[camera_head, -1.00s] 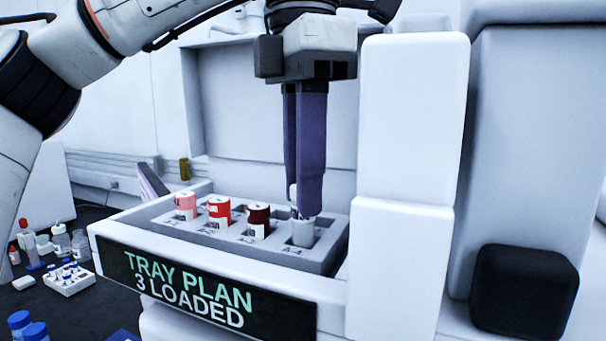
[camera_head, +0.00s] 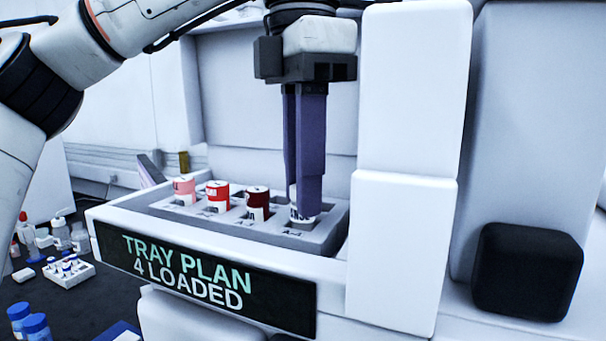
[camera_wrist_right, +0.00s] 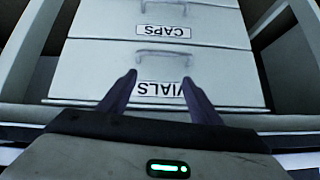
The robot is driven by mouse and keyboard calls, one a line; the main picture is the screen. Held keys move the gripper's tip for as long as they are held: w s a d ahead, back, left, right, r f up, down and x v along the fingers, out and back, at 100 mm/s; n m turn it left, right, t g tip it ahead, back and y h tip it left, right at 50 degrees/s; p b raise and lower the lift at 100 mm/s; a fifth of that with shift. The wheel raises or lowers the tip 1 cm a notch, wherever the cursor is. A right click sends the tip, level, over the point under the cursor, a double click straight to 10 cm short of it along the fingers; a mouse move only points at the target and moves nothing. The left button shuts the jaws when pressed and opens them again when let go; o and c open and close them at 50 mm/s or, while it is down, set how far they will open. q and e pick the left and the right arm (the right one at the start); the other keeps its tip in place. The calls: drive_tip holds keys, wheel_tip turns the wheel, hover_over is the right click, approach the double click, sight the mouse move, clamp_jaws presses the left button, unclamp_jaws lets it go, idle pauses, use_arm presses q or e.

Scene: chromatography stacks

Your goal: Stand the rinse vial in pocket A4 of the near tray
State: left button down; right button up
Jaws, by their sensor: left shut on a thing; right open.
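The rinse vial (camera_head: 301,214), white with dark lettering, stands upright in pocket A4 at the right end of the near tray (camera_head: 327,238). My left gripper (camera_head: 300,198) points straight down and is shut on it. The fingers hide most of its upper part. The other pockets in this row hold a pink vial (camera_head: 184,190), a red vial (camera_head: 218,196) and a dark red vial (camera_head: 257,203). My right gripper (camera_wrist_right: 158,80) is open and empty in the right wrist view, in front of drawers.
The tray's front sign (camera_head: 188,277) reads "TRAY PLAN 4 LOADED". White blocks (camera_head: 405,250) stand close to the right of the tray. A small white rack (camera_head: 68,272) and bottles stand at lower left. Drawers labelled VIALS (camera_wrist_right: 215,82) and CAPS (camera_wrist_right: 215,30) face my right gripper.

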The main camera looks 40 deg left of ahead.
use_arm(q)
drive_tip(key=shift+f, duration=0.35)
drive_tip(key=c, duration=1.1)
unclamp_jaws()
drive_tip(key=shift+r, duration=0.1)
wheel_tip(320, 180, up, 3)
drive_tip(key=p, duration=0.2)
drive_tip(key=shift+f+p, duration=0.2)
drive_tip(key=shift+p, duration=0.15)
drive_tip(key=shift+r, duration=2.15)
